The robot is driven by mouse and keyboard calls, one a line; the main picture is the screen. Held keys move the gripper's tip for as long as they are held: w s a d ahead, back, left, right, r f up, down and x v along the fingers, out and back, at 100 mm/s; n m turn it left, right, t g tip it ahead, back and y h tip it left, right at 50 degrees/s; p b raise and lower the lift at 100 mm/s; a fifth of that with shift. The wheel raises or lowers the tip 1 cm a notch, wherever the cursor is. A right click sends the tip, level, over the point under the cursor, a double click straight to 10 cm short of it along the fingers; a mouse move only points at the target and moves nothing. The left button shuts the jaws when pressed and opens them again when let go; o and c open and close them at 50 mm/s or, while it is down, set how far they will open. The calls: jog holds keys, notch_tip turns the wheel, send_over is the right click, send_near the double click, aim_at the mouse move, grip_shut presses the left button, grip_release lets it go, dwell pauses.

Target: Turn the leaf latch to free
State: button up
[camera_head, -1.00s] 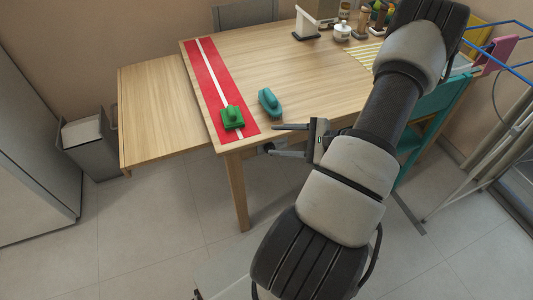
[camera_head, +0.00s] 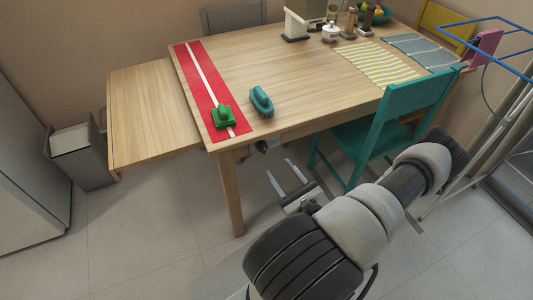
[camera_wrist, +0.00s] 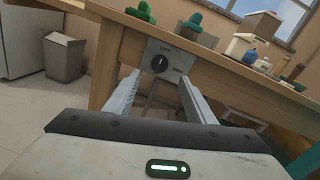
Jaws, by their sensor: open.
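The leaf latch (camera_wrist: 160,63) shows in the wrist view as a dark round knob on a grey plate, mounted under the table's edge. In the head view only a small dark part (camera_head: 262,146) shows under the tabletop edge, mostly hidden. My gripper (camera_head: 279,167) is open and empty, below tabletop height and in front of the table. In the wrist view its fingers (camera_wrist: 160,77) spread to either side below the knob, apart from it.
The wooden table (camera_head: 300,75) has a side leaf (camera_head: 150,110) at left, level or slightly lower. A green object (camera_head: 223,117) sits on a red runner (camera_head: 197,75); a teal one (camera_head: 261,101) lies beside it. A teal chair (camera_head: 385,130) stands right of my gripper. A bin (camera_head: 80,155) stands left.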

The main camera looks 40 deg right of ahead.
aim_at(265, 150)
jog(key=w, duration=0.3)
jog(key=w+d, duration=0.1)
jog(key=w, duration=0.2)
jog(key=w+b, duration=0.1)
jog(key=w, duration=0.2)
jog(key=shift+w+d, duration=0.2)
jog(key=shift+w, duration=0.2)
jog(key=shift+c, duration=0.3)
jog(key=c, duration=1)
